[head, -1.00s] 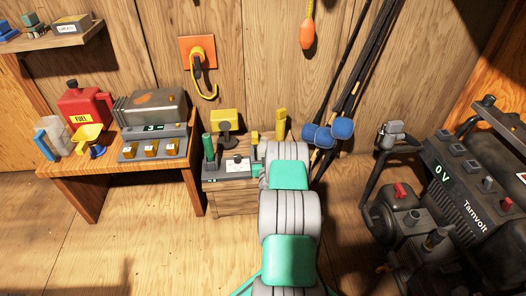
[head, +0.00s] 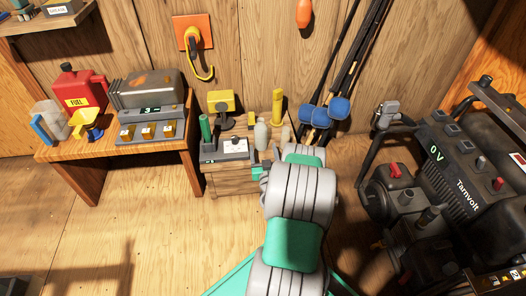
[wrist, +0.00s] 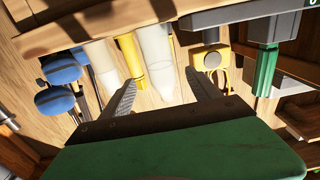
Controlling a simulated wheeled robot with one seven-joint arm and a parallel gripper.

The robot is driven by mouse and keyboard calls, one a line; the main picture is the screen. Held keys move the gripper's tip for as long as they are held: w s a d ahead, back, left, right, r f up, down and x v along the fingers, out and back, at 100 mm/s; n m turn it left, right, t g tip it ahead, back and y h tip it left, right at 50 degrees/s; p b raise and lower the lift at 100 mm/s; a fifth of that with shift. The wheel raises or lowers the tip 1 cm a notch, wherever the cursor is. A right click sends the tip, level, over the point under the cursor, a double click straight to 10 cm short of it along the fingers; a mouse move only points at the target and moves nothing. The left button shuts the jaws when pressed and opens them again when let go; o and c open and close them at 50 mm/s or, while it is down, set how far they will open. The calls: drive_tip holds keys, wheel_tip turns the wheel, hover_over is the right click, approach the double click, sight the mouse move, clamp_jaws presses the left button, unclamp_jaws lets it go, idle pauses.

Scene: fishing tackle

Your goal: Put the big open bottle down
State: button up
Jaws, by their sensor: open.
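The big whitish bottle (head: 260,135) stands upright on the wooden crate (head: 232,181) by the back wall. In the wrist view, which is upside down, the big bottle (wrist: 155,50) appears between and beyond my finger tips. My gripper (wrist: 160,90) is open, with a finger on either side of the bottle's narrow neck end; I see no clear contact. A smaller pale bottle (wrist: 101,66) stands beside it, to its right in the head view (head: 285,137). My arm hides most of the gripper in the head view.
On the crate also stand a yellow tube (head: 278,107), a green-handled grey device (head: 225,150) and a yellow box on a stand (head: 221,101). Blue-ended rods (head: 338,108) lean at right. A generator (head: 440,190) stands further right. A workbench (head: 110,152) is at left.

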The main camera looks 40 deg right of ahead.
drive_tip(key=w+a+r+n+t+y, duration=0.2)
drive_tip(key=w+a+r+n+y, duration=0.6)
drive_tip(key=w+a, duration=0.45)
drive_tip(key=s+a+r+n+g+y, duration=0.1)
drive_tip(key=a+r+g+y, duration=0.2)
drive_tip(key=a, duration=0.5)
drive_tip(key=a+r+n+g+y, duration=0.2)
drive_tip(key=a+r+g+y, duration=0.15)
drive_tip(key=a, duration=0.45)
drive_tip(key=s+a+r+g+h, duration=0.1)
drive_tip(key=s+a+r+g, duration=0.1)
drive_tip(key=s+a, duration=0.35)
drive_tip(key=s+a+r+g+h, duration=0.1)
drive_tip(key=s+a+r+g, duration=0.15)
drive_tip(key=s, duration=0.55)
drive_tip(key=s+r+m+g+h, duration=0.2)
drive_tip(key=s+m+g, duration=0.1)
drive_tip(key=s, duration=1.3)
drive_tip(key=shift+s+d+m+g, duration=0.15)
drive_tip(key=shift+d+m+g, duration=0.15)
drive_tip(key=shift+m+g, duration=0.15)
